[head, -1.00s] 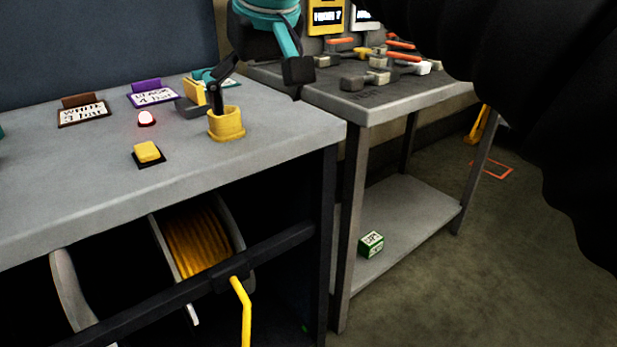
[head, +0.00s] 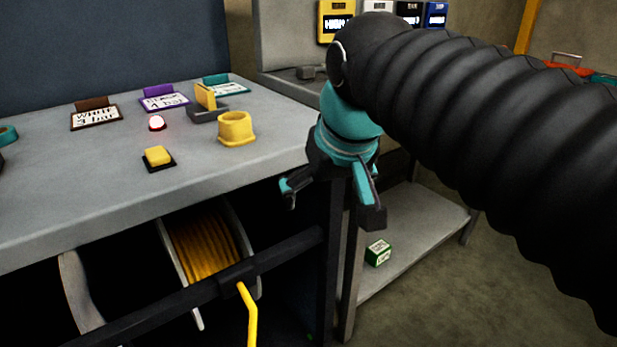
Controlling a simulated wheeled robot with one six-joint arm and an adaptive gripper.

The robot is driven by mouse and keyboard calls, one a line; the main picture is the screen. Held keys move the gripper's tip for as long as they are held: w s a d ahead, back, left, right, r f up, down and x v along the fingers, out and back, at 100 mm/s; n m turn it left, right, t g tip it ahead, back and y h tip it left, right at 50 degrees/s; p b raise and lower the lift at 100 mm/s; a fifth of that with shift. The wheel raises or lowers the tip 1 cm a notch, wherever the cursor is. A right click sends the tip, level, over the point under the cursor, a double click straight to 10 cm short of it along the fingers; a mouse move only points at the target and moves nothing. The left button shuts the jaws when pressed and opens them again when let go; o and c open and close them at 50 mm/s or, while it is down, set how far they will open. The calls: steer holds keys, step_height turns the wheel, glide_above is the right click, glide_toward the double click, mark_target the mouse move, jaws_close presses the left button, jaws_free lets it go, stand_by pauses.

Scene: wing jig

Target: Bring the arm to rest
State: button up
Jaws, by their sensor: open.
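My gripper (head: 330,207) is teal and black and shows in the middle of the head view. It points down, its two fingers spread with nothing between them. It hangs in front of the right front corner of the grey workbench, with its tips below the level of the top. My arm, in a black ribbed sleeve, reaches in from the right and hides much of the second table.
On the workbench (head: 60,208) stand a yellow ring-shaped holder (head: 237,128), a yellow button (head: 158,157), a red-white lamp (head: 157,123) and label cards. Below are a cable reel (head: 205,250) and a dark rail. A green box (head: 378,252) sits on the lower shelf (head: 425,222). Floor at right is clear.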

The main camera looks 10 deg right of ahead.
steer(key=shift+f, duration=0.15)
steer(key=s+d+f+m, duration=0.1)
steer(key=s+d+f, duration=0.1)
steer(key=s+f, duration=0.2)
steer(key=s+d+f, duration=0.3)
steer(key=f, duration=0.8)
steer(key=shift+s+d+m+h, duration=0.15)
steer(key=shift+s+m+h, duration=0.25)
